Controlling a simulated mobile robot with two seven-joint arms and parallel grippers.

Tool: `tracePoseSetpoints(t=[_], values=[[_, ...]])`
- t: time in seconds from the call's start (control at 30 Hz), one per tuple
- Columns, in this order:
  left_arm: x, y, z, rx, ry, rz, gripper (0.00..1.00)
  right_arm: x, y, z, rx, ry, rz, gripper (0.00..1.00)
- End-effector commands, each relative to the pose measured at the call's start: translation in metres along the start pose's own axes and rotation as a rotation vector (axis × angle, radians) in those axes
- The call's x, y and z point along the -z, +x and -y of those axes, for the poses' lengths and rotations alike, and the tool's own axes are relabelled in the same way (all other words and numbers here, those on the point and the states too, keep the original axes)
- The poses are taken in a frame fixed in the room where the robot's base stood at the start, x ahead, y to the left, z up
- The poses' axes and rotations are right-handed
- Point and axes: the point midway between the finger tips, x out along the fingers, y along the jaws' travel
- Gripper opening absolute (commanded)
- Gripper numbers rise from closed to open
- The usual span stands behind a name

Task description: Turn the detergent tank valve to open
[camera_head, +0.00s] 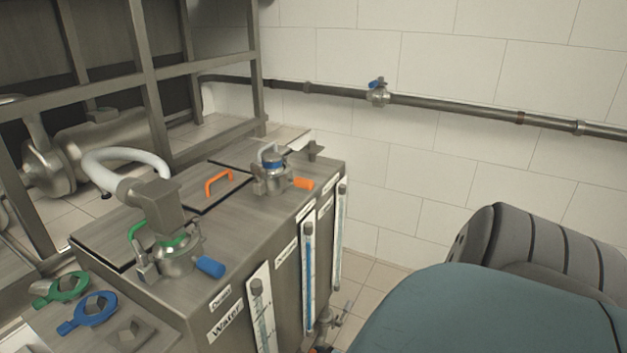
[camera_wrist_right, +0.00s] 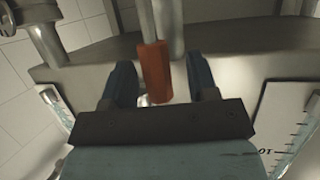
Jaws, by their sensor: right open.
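The steel tank (camera_head: 270,245) stands in the middle of the head view, with upright level gauges on its front. An orange valve handle (camera_wrist_right: 155,70) hangs from metal pipework in the right wrist view. My right gripper (camera_wrist_right: 159,80) is open, with one blue finger on each side of this handle; I see a gap at each side. Where the gripper itself is does not show there. My left gripper is not in view.
On the tank top are a coupling with a blue handle (camera_head: 210,267), one with an orange handle (camera_head: 303,184), and an orange lid grip (camera_head: 219,182). Gauges flank the gripper, including a scaled one (camera_wrist_right: 290,120). A wall pipe (camera_head: 450,107) runs behind.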

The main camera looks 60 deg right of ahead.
Motion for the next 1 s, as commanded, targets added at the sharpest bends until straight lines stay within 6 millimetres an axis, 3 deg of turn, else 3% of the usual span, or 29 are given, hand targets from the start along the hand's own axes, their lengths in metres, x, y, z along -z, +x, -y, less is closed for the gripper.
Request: tracePoseSetpoints(t=[0.17, 0.3, 0.5, 0.7, 1.0], values=[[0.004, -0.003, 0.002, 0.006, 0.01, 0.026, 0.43, 0.002, -0.012, -0.001, -0.001, -0.001, 0.003, 0.54], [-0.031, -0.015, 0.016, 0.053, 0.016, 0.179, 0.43, 0.005, -0.034, -0.001, -0.001, -0.001, 0.003, 0.54], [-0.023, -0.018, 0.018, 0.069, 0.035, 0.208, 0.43, 0.006, -0.084, 0.001, 0.001, 0.0, 0.003, 0.54], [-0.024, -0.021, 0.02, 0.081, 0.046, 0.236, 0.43, 0.004, -0.12, 0.0, 0.001, -0.001, 0.002, 0.54], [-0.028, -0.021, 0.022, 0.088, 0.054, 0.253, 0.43, 0.001, -0.137, 0.001, 0.002, -0.001, 0.0, 0.54]])
